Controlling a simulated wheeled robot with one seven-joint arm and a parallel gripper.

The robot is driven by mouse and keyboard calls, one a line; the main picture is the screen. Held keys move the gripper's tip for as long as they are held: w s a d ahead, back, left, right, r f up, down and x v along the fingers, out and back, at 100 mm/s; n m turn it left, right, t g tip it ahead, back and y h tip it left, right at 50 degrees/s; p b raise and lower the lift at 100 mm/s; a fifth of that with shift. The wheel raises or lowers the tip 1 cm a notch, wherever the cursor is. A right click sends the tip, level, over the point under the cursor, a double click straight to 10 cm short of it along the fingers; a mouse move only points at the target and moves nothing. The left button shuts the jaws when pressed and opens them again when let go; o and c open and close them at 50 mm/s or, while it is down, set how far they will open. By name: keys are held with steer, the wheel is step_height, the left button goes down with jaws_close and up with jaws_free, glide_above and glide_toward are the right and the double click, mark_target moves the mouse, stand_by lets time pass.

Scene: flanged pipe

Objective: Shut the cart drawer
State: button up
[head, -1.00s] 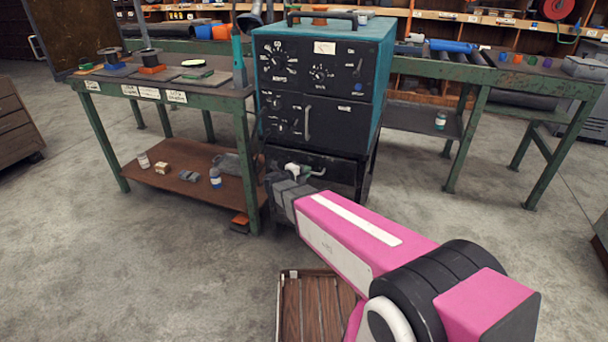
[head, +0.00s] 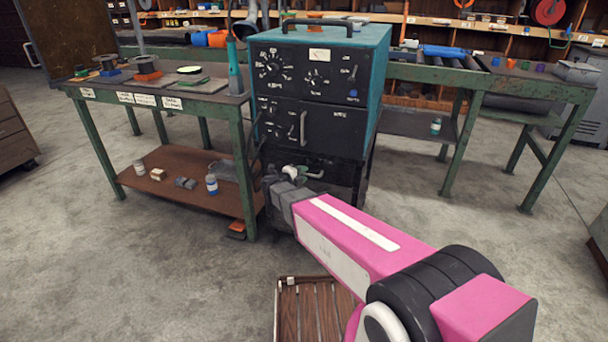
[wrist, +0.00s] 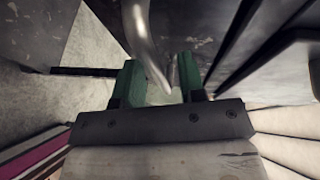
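The cart (head: 369,180) is a dark stand under a teal and black machine (head: 325,85). The drawer front (head: 337,170) is the dark panel just below the machine. How far out the drawer is cannot be told. Its pale curved handle (head: 314,175) shows beside my gripper (head: 291,173), which is partly hidden by my wrist. In the wrist view, the green fingers of my gripper (wrist: 160,82) are apart. The curved metal handle (wrist: 143,40) runs down between them, with gaps visible beside it.
A green workbench (head: 160,90) with spools on top and bottles on its lower shelf (head: 180,175) stands close on the left. Another green bench (head: 500,85) stands behind on the right. A wooden slatted surface (head: 312,310) lies low in front. Concrete floor is open on both sides.

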steer(key=v, duration=0.9)
steer(key=shift+s+a, duration=0.15)
steer(key=shift+a, duration=0.05)
steer(key=shift+r, duration=0.15)
steer(key=w+r+n+t+y, duration=0.4)
steer(key=w+n+t+y, duration=0.15)
steer(key=n+y, duration=0.55)
steer(key=s+d+f+n+g, duration=0.4)
steer(key=s+d+n+g, duration=0.3)
steer(key=s+d, duration=0.3)
steer(key=s+d+f+n+g, duration=0.5)
steer(key=s+d+n+g, duration=0.3)
steer(key=s+d+g, duration=0.2)
steer(key=shift+s+d+f, duration=0.2)
steer(key=shift+s+d, duration=0.4)
steer(key=shift+s, duration=0.1)
